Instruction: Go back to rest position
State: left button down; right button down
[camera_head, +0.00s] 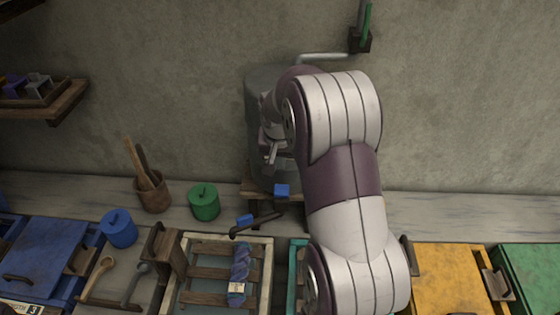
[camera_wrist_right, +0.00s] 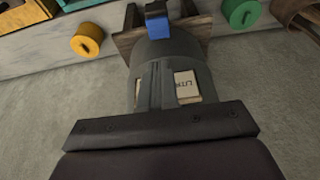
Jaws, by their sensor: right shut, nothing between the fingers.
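My right arm rises from the bottom right of the head view and bends over in front of a grey metal tank (camera_head: 258,95). My right gripper (camera_head: 271,153) is at the tank's front, shut and empty. Whether it touches the tank I cannot tell. In the right wrist view the gripper (camera_wrist_right: 154,82) is in front of the tank, which carries a pale label (camera_wrist_right: 187,86). A blue tap handle (camera_head: 282,190) shows at the tank's foot. My left gripper is not in view.
The tank stands on a wooden stand (camera_head: 250,187). A green lidded pot (camera_head: 204,203), a blue lidded pot (camera_head: 118,230) and a wooden cup with utensils (camera_head: 153,195) stand to its left. A frame with blue yarn (camera_head: 239,270), a blue box (camera_head: 45,255) and a yellow box (camera_head: 450,280) lie in front.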

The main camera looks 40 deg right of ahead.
jog(key=shift+w+d+f, duration=0.1)
jog(key=shift+w+d, duration=0.05)
jog(key=s+a+f+n+y+b, duration=0.1)
jog(key=s+a+f+n+b, duration=0.1)
jog(key=s+a+f+n, duration=0.2)
jog(key=s+a+f+n+g+y+b, duration=0.1)
jog(key=s+a+f+n+b, duration=0.2)
jog(key=s+a, duration=0.8)
jog(key=a+f+n, duration=0.1)
jog(key=a+f, duration=0.1)
jog(key=a, duration=0.2)
jog(key=shift+s+f+b, duration=0.15)
jog(key=shift+f+b, duration=0.15)
jog(key=shift+f, duration=0.05)
